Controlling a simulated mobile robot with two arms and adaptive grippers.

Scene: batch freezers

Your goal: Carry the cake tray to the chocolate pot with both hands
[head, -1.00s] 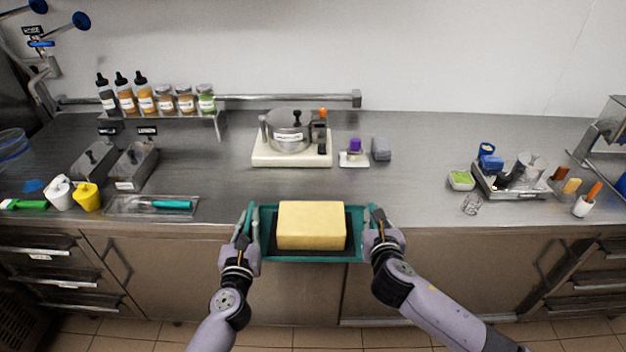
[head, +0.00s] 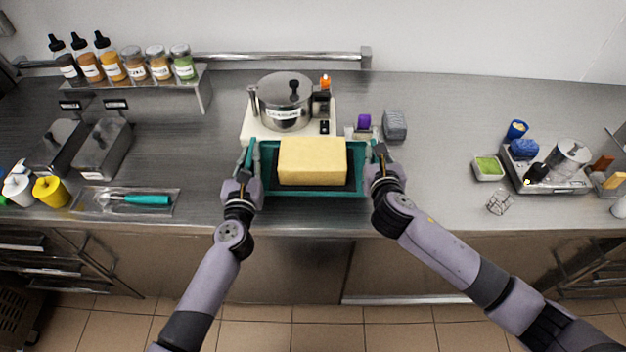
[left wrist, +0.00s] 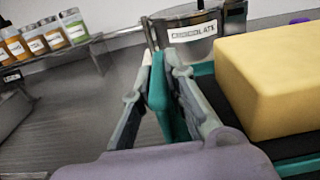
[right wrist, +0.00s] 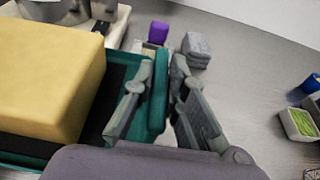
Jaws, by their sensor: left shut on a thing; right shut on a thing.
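The teal cake tray (head: 310,190) with a dark mat bears a yellow block of cake (head: 312,162). My left gripper (head: 246,165) is shut on the tray's left end, and the left wrist view shows its fingers around the teal rim (left wrist: 160,88). My right gripper (head: 378,162) is shut on the right end, with the rim (right wrist: 157,95) between its fingers in the right wrist view. The chocolate pot (head: 285,103), steel with a lid and label, stands on a white base (head: 262,130) just behind the tray. The tray hides the base's front edge.
A purple-capped item (head: 364,122) and a grey folded cloth (head: 395,125) stand right of the pot. A shallow tray with a teal-handled tool (head: 140,199) lies at left. A scale (head: 550,175) and green-filled dish (head: 488,168) are at right. Counter between is clear.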

